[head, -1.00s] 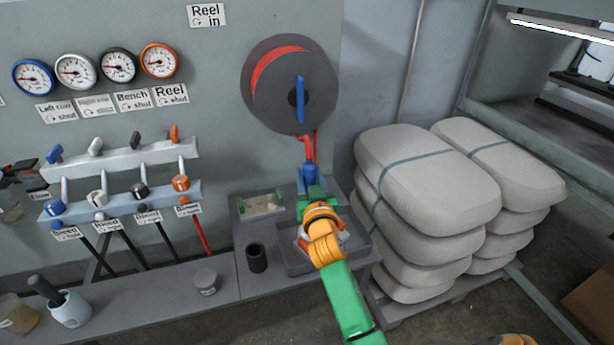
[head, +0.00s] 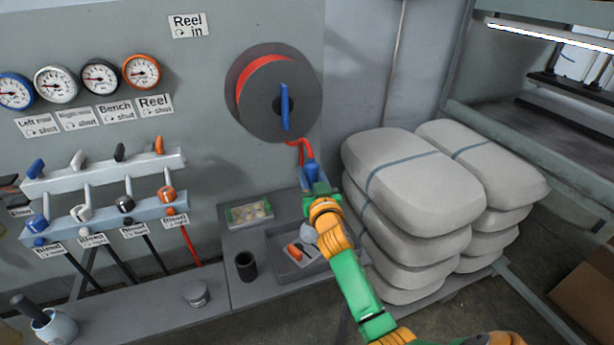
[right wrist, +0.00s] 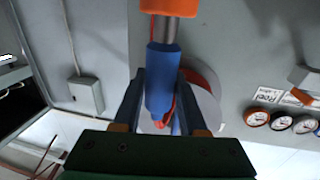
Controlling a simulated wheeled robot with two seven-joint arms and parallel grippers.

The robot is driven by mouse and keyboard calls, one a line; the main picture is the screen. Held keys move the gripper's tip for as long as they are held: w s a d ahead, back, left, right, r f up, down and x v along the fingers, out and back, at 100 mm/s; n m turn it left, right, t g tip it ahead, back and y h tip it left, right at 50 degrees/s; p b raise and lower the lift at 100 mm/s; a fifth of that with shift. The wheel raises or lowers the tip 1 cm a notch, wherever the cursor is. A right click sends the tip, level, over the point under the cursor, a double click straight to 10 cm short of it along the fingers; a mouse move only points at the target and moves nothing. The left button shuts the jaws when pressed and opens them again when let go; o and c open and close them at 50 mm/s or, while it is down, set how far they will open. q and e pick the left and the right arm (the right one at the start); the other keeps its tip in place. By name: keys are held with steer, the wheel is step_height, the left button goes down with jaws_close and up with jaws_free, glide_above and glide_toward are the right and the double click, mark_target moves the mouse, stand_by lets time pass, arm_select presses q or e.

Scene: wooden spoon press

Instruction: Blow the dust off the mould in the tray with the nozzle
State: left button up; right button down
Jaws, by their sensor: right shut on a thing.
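My right gripper (head: 316,186) is shut on the blue nozzle (head: 309,172), which has a red hose running up to the reel. In the right wrist view the nozzle (right wrist: 162,78) stands between the two fingers, with a grey metal collar and an orange end beyond them. The grey tray (head: 274,278) stands on the bench below and left of the gripper. In it lie a pale plate, an orange piece (head: 294,252), a dark piece and a rounded grey thing. Which is the mould, and any dust, I cannot tell. My arm hides the tray's right side. My left gripper is out of view.
The hose reel (head: 272,97) is on the wall behind. A small green-edged tray (head: 237,224) with several round pieces and a dark cup (head: 245,266) stand left of the tray. Stacked pale sacks (head: 425,185) crowd the right. Valves (head: 105,210) and gauges line the left wall.

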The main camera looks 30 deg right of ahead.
steer(key=shift+w+d+r, duration=0.1)
steer(key=shift+w+d, duration=0.1)
steer(key=shift+d, duration=1.05)
step_height(320, 180, up, 6)
steer(key=p, duration=0.6)
stand_by(0.6)
